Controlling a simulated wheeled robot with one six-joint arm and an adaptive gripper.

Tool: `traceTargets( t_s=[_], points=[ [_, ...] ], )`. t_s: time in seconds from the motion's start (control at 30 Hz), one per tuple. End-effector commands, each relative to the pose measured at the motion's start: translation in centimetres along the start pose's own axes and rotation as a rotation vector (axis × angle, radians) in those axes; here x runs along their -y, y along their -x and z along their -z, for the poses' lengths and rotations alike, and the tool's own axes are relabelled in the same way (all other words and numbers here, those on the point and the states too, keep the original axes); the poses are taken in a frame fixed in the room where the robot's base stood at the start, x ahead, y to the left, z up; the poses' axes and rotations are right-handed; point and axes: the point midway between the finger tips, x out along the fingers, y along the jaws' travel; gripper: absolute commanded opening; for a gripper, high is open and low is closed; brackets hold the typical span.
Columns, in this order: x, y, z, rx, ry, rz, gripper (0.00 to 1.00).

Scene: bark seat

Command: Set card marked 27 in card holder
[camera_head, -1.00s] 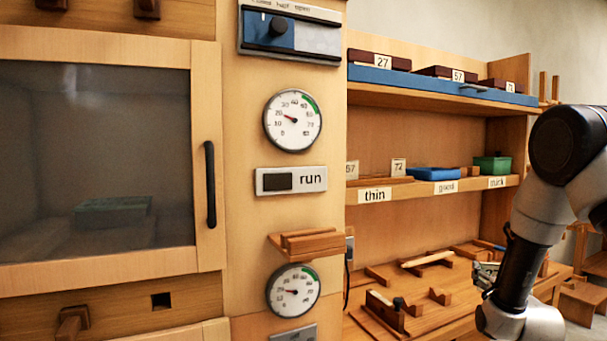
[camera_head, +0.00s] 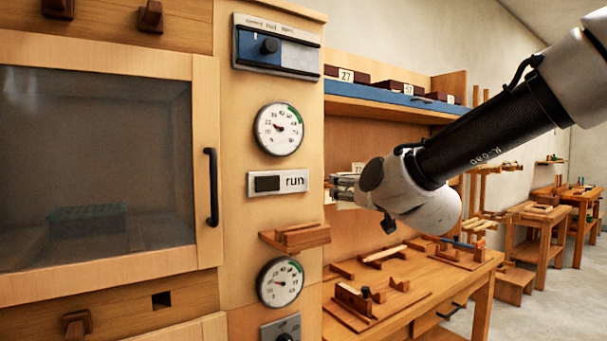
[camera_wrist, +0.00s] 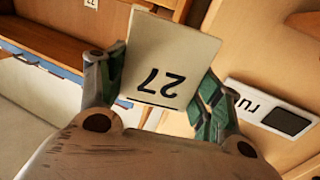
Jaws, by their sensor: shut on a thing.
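The card marked 27 (camera_wrist: 165,62) is between the green-padded fingers of my gripper (camera_wrist: 160,88), its number upside down in the wrist view. In the head view my gripper (camera_head: 345,187) is in front of the shelves, just right of the panel with the dials. The card cannot be made out clearly there. A small slotted wooden ledge (camera_head: 295,236), which looks like the card holder, sits on that panel below the run sign (camera_head: 279,183). It appears empty. My gripper is above and to the right of it, apart from it.
Dials (camera_head: 279,129) sit above and below the ledge. A glass-fronted cabinet door with a dark handle (camera_head: 212,187) is at left. A blue-edged shelf (camera_head: 390,96) bears dark boxes, one labelled 27 (camera_head: 346,75). A workbench (camera_head: 415,315) with wooden parts lies below my arm.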

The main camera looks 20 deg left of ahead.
Motion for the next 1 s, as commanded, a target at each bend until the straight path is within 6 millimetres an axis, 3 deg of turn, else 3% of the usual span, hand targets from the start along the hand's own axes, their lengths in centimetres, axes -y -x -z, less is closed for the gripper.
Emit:
traceTargets(
  t_s=[0.03, 0.17, 0.27, 0.33, 0.5, 1.0],
  points=[
    [2.8, 1.0, 1.9, -0.008, -0.006, 0.047, 0.53],
    [8.3, 3.6, 4.9, -0.007, -0.011, 0.151, 0.53],
    [11.4, 5.3, 5.8, -0.006, -0.011, 0.216, 0.53],
    [12.9, 6.2, 5.4, -0.002, -0.008, 0.252, 0.53],
    [13.8, 6.5, 3.9, -0.003, -0.01, 0.282, 0.53],
    [13.8, 6.4, 1.4, -0.004, -0.009, 0.282, 0.53]
  ],
)
